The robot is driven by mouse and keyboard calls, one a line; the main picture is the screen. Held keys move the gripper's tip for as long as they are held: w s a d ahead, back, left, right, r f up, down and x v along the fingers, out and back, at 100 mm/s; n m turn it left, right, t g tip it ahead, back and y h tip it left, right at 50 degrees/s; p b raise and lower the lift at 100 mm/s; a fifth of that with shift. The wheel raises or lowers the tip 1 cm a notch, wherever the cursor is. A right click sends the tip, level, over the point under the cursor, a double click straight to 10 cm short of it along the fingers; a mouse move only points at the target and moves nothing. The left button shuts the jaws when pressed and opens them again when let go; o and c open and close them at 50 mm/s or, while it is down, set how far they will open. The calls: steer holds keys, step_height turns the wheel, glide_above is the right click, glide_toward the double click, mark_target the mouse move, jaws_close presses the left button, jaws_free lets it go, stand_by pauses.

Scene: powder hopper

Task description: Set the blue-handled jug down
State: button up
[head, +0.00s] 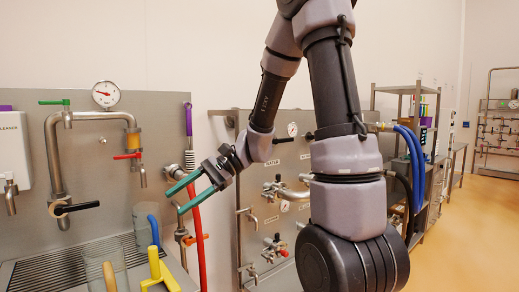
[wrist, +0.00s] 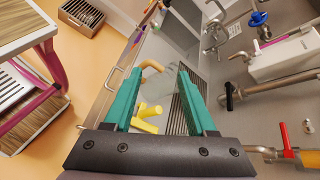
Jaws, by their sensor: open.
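The blue-handled jug (head: 141,224) is clear and stands upright on the grated drain counter (head: 38,268) in the head view. Its blue handle faces right. I cannot pick it out in the wrist view. My gripper (head: 174,200) has teal fingers spread apart with nothing between them. In the head view it appears above and to the right of the jug, apart from it. The wrist view also shows the open fingers (wrist: 161,75) with a tan handle and a yellow handle beyond them.
A clear jug with a tan handle (head: 109,277) and a yellow-handled vessel (head: 157,272) stand at the counter's front. A bent steel pipe with taps (head: 53,150) rises behind. A red hose (head: 196,240) hangs to the right of the counter.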

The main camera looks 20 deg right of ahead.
steer(key=s+d+r+n+t+h, duration=0.2)
steer(key=s+d+r+t+h, duration=0.1)
steer(key=d, duration=0.5)
steer(key=s+d+r+n+t+h, duration=0.2)
steer(key=s+d+r+t+h, duration=0.2)
steer(key=d+r+t+h, duration=0.2)
step_height(320, 180, up, 3)
steer(key=d+h, duration=0.1)
steer(key=d, duration=0.1)
steer(key=shift+s+d+n, duration=0.3)
